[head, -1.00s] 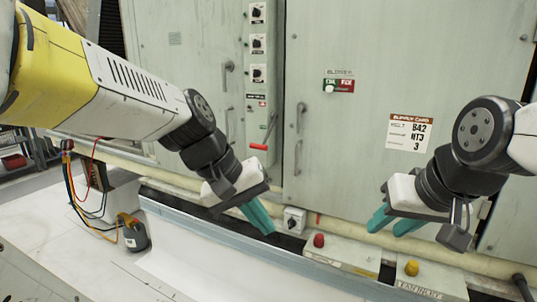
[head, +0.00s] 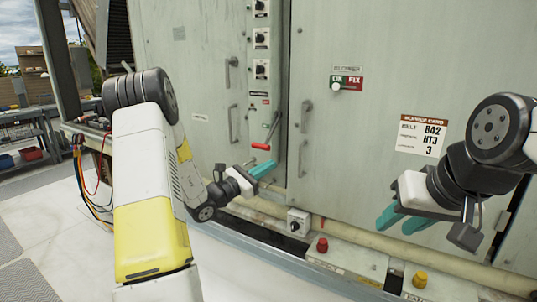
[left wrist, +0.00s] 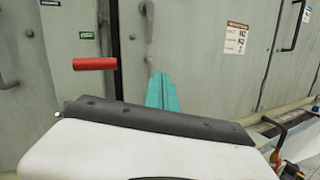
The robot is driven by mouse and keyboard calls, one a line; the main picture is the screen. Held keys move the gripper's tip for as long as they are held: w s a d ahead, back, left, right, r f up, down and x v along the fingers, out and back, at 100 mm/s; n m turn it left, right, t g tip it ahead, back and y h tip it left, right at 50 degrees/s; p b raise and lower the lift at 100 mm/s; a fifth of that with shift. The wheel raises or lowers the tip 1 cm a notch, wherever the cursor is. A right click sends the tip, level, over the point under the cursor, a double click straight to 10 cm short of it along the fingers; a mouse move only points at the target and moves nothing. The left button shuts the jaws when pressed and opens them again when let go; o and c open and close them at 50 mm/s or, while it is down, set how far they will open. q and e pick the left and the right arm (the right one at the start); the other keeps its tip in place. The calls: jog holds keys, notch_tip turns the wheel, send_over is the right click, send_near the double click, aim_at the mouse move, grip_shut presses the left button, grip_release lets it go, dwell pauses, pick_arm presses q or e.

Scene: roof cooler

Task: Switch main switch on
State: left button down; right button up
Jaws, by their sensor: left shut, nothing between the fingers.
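The main switch appears to be the lever with a red grip (head: 261,146) on the narrow panel of the grey-green cabinet. Its grey rod slants down to the grip, which is low. The red grip also shows in the left wrist view (left wrist: 95,64), left of my fingers. My left gripper (head: 265,169) is shut and empty, with its teal fingers just below the grip in the head view. In the left wrist view its fingers (left wrist: 161,92) look apart from the grip. My right gripper (head: 401,221) is open and empty before the right cabinet door.
Rotary knobs (head: 261,38) sit above the lever. Door handles (head: 305,116) stick out on both sides of it. A small switch box (head: 298,222), a red button (head: 322,244) and a yellow button (head: 419,279) lie low in front, beside a pale pipe (head: 350,233).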

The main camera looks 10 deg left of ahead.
pick_arm(q)
jog(key=w+a+f+n+t+y, duration=0.4)
jog(key=a+f+n+y, duration=0.2)
jog(key=a, duration=0.3)
jog(key=shift+f, duration=0.2)
jog(key=shift+w+d, duration=0.1)
jog(key=shift+w, duration=0.1)
jog(key=x, duration=1)
jog(key=s+r, duration=0.1)
jog(key=s+a+r, duration=0.1)
jog(key=r, duration=0.1)
jog(key=shift+s+r, duration=0.15)
jog(key=shift+r, duration=0.1)
jog(key=shift+a, duration=0.1)
